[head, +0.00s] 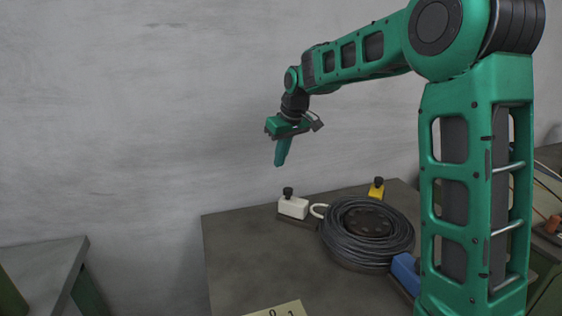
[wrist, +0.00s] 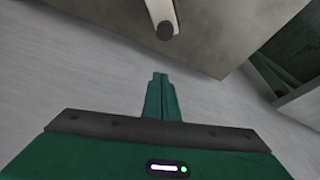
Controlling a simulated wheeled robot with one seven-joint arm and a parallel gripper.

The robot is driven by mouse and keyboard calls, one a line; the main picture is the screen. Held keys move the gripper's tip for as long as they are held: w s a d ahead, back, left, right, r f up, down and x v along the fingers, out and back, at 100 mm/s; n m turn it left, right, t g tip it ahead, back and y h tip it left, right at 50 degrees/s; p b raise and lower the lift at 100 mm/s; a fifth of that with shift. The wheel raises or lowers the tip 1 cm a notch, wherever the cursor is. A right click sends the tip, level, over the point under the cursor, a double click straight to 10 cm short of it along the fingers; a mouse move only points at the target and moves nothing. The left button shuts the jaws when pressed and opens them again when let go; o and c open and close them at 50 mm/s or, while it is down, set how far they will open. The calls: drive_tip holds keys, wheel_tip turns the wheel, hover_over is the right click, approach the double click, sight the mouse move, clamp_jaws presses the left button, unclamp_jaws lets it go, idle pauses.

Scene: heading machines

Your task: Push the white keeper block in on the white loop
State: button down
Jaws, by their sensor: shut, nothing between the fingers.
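The white keeper block (head: 293,208) sits on the dark table and carries a black knob (head: 288,192) on top. The white loop (head: 318,210) is just right of the block, beside the black coil; I cannot tell whether block and loop touch. My gripper (head: 281,162) is shut and empty, pointing down in the air above and slightly left of the block, clear of it. In the wrist view its closed fingers (wrist: 160,80) show in the middle. A white piece with a dark round knob (wrist: 166,30), apparently the keeper block, is cut off at the top edge there.
A coil of black cable (head: 367,236) lies right of the loop. A yellow block (head: 376,189) with a black knob stands behind it, and a blue block (head: 405,271) in front. A numbered card (head: 278,309) lies at the front. A wall stands behind; the table's left part is clear.

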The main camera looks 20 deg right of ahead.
sight(297, 198)
drive_tip(key=shift+s+d+f, duration=0.1)
drive_tip(key=shift+s+f, duration=0.15)
drive_tip(key=shift+f, duration=0.95)
drive_tip(key=shift+s+d+f, duration=0.1)
drive_tip(key=shift+s+f, duration=0.15)
drive_tip(key=shift+f, duration=0.95)
drive_tip(key=shift+s+d+f, duration=0.1)
drive_tip(key=shift+s+f, duration=0.15)
drive_tip(key=shift+f, duration=0.95)
drive_tip(key=s+d, duration=0.4)
drive_tip(key=shift+s+f, duration=0.1)
drive_tip(key=shift+d, duration=0.1)
